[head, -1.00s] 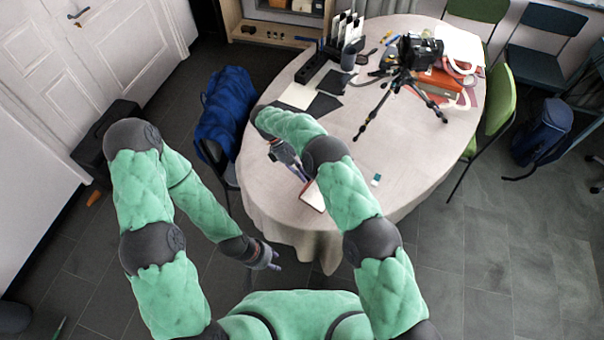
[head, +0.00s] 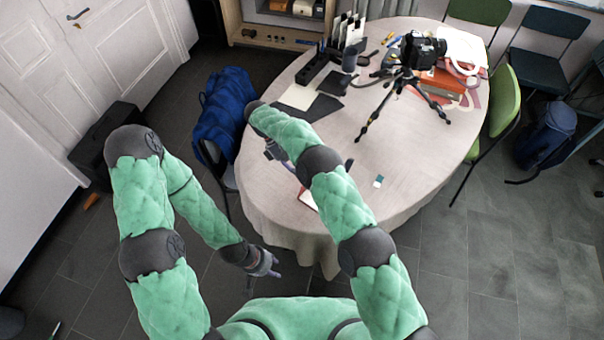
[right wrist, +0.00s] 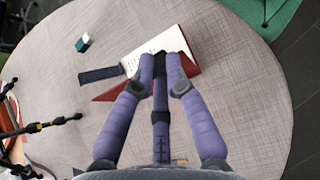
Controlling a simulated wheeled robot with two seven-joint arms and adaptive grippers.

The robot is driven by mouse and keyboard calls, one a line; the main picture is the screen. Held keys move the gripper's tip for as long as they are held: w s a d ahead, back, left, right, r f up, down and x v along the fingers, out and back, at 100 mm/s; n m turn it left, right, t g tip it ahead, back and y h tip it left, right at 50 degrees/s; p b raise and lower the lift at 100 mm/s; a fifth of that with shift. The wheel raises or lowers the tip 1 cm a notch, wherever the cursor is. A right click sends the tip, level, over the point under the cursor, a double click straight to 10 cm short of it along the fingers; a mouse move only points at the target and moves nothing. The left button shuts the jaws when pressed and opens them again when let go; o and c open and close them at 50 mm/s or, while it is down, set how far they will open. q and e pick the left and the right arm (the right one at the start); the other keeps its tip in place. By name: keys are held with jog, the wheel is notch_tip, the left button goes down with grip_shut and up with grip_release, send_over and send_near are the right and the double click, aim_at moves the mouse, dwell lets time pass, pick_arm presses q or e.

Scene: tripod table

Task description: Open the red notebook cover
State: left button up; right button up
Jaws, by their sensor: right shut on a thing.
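The red notebook (head: 308,199) lies near the front edge of the round table, partly hidden by my right arm in the head view. In the right wrist view a white page of the notebook (right wrist: 146,55) shows, with red cover parts on either side of the fingers. My right gripper (right wrist: 160,66) is shut at the notebook, on its red cover (right wrist: 108,93), which looks lifted at an angle; the exact contact is hidden by the fingers. My left gripper (head: 268,265) hangs off the table, front left; its finger opening is too small to tell.
A dark flat bar (right wrist: 100,75) and a teal-and-white eraser (right wrist: 84,43) lie near the notebook. A camera tripod (head: 405,78) stands farther back, beside red boxes (head: 440,82). A blue bag (head: 222,115) is left of the table. The table's right front is clear.

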jog(key=shift+w+a+b, duration=0.45)
jog(key=shift+a+b, duration=0.2)
jog(key=shift+b, duration=0.8)
jog(key=shift+r, duration=0.1)
jog(key=o, duration=0.5)
jog(key=shift+c, duration=0.2)
